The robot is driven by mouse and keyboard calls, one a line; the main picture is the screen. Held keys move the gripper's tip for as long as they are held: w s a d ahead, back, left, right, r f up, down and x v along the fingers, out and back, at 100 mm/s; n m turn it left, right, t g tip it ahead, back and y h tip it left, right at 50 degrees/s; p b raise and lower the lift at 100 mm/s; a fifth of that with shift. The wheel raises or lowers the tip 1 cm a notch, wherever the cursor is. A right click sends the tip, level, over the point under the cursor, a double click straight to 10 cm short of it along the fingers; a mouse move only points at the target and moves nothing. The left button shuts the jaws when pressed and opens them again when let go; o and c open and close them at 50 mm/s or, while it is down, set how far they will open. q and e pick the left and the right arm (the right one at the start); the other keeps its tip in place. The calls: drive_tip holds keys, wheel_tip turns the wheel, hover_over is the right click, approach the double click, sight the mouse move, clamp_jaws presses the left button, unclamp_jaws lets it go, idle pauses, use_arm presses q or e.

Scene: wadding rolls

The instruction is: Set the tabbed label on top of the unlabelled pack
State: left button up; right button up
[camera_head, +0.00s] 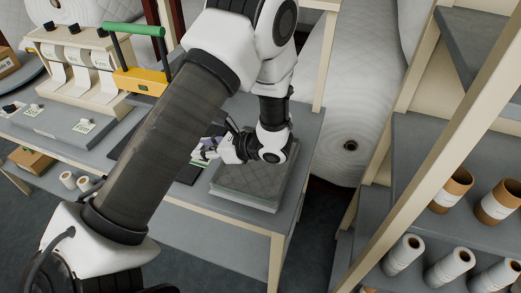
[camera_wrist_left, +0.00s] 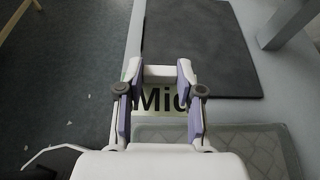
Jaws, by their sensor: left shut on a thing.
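My left gripper (camera_head: 206,148) is at the left edge of the grey quilted pack (camera_head: 255,180), which lies flat on the table with no label visible on it. In the left wrist view the two purple-padded fingers (camera_wrist_left: 160,98) are shut on the tabbed label (camera_wrist_left: 158,100), a pale greenish card reading "Mid". A white bar, seemingly its tab, lies between the fingers. The label appears above the gap between the pack (camera_wrist_left: 265,150) and a dark mat (camera_wrist_left: 200,45). Its height above the table is hard to tell. The right gripper is not in view.
Grey packs with small labels (camera_head: 85,126) lie on the table at the left. Behind them stand a cream roll rack (camera_head: 75,65) and a green-handled yellow tool (camera_head: 140,80). A shelf with rolls (camera_head: 450,265) stands at the right. A big wadding roll (camera_head: 345,110) stands behind the table.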

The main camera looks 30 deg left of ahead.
use_arm(q)
drive_tip(key=w+d+p, duration=0.1)
drive_tip(key=w+d, duration=0.2)
drive_tip(key=w+d+p, duration=0.1)
drive_tip(key=w+d, duration=0.1)
drive_tip(key=w, duration=0.2)
drive_tip(key=w+d+f+p, duration=0.1)
drive_tip(key=w+d+p, duration=0.1)
drive_tip(key=w+d, duration=0.1)
drive_tip(key=shift+w+d+f, duration=0.1)
drive_tip(key=shift+w+d, duration=0.25)
drive_tip(key=shift+w, duration=0.25)
drive_tip(key=shift+w+d+f, duration=0.1)
drive_tip(key=shift+w+f, duration=0.05)
drive_tip(key=shift+f, duration=0.1)
wheel_tip(320, 180, down, 3)
drive_tip(key=shift+r+p, duration=0.2)
drive_tip(key=shift+p, duration=0.7)
drive_tip(key=shift+f, duration=0.3)
drive_tip(key=shift+f+b, duration=0.6)
drive_tip(key=shift+b, duration=0.2)
drive_tip(key=o, duration=0.8)
